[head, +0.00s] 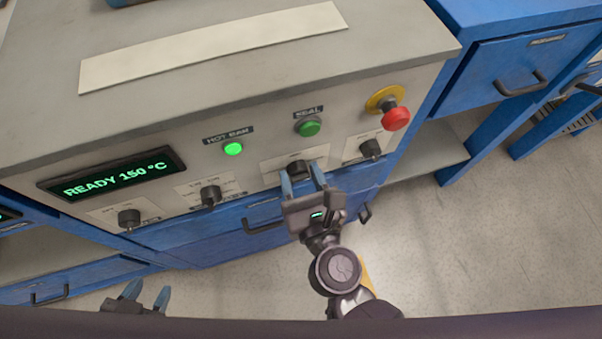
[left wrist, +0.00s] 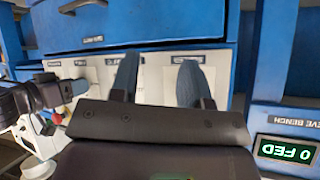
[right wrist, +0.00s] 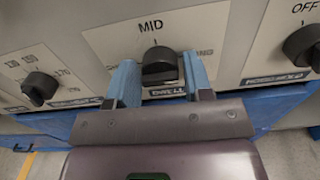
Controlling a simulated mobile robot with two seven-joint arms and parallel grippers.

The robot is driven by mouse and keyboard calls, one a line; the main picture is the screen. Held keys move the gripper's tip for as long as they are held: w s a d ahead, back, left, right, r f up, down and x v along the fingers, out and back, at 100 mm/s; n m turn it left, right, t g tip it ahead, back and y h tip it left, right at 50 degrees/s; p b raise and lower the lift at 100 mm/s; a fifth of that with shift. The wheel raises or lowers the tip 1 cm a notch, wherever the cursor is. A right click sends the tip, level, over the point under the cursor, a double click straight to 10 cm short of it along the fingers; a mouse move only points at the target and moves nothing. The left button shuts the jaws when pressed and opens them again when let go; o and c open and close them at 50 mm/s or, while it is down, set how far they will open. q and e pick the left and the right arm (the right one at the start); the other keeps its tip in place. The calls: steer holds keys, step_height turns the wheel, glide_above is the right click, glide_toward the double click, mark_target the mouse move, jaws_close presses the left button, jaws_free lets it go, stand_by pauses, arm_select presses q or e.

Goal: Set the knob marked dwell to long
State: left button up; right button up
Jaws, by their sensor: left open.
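The dwell knob (right wrist: 160,68) is a black knob on a pale plate, with the label DWELL below it. In the head view the knob (head: 297,168) is partly behind my right gripper (head: 302,176). The blue fingers of my right gripper stand on either side of the knob and look open, with no clear grip on it. My left gripper (head: 147,291) is open and empty, low and left, away from the panel.
Other knobs sit on the same panel: one (head: 210,195) to the left, one (head: 129,218) at far left, one (head: 370,148) to the right. The display (head: 113,174) reads READY 150 °C.

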steer(key=shift+o, duration=1.2)
arm_select(q)
steer(key=shift+f, duration=0.1)
arm_select(e)
steer(key=shift+s, duration=0.1)
arm_select(q)
steer(key=shift+a+f+n+t+b, duration=0.15)
steer(key=shift+a+n+t+b, duration=0.25)
steer(key=shift+b, duration=0.95)
arm_select(e)
steer(key=v, duration=1)
steer(key=shift+s, duration=0.3)
arm_select(q)
steer(key=shift+d, duration=0.2)
arm_select(e)
steer(key=shift+d+r, duration=0.1)
steer(key=shift+d, duration=0.05)
